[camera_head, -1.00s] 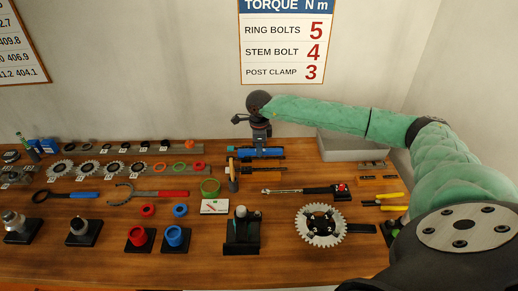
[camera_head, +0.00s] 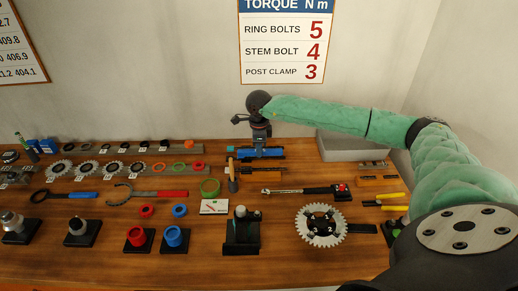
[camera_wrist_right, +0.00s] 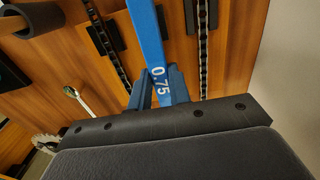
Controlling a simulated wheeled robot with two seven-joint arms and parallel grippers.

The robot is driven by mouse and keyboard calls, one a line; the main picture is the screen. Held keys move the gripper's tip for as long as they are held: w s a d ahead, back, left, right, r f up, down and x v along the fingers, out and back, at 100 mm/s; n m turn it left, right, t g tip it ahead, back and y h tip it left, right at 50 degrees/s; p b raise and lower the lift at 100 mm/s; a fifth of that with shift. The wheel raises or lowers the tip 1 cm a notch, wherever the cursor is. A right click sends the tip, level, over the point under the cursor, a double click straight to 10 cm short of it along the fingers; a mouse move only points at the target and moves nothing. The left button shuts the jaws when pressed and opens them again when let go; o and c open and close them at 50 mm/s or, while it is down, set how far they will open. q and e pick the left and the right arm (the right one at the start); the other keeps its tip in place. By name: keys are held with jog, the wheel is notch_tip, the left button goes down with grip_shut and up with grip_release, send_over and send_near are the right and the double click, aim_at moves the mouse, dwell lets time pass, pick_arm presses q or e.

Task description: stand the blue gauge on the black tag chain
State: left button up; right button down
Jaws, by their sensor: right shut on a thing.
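My right gripper (camera_head: 261,141) is over the back of the bench, its arm coming in from the right. It is shut on the blue gauge (camera_head: 262,153), a long flat bar. In the head view a dark chain (camera_head: 268,169) lies just in front of the gauge. I cannot make out tag colours. My left gripper is out of view.
A hammer (camera_head: 233,178) stands close to the left of the chain. A grey bin (camera_head: 345,147) is at the back right. A torque wrench (camera_head: 300,190), a chainring (camera_head: 320,226) and a black stand (camera_head: 242,232) lie nearer. Sprockets and rings fill the left side.

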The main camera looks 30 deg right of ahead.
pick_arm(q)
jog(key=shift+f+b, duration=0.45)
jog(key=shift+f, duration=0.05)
pick_arm(e)
jog(key=shift+f, duration=0.25)
jog(key=c, duration=1.2)
grip_release()
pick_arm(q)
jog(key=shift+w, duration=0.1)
pick_arm(e)
notch_tip(320, 180, up, 6)
jog(key=b, duration=0.3)
jog(key=shift+r, duration=0.15)
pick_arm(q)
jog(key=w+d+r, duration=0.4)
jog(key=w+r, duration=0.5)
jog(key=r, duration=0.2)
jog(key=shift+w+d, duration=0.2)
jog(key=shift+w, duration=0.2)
pick_arm(e)
jog(key=shift+r, duration=0.75)
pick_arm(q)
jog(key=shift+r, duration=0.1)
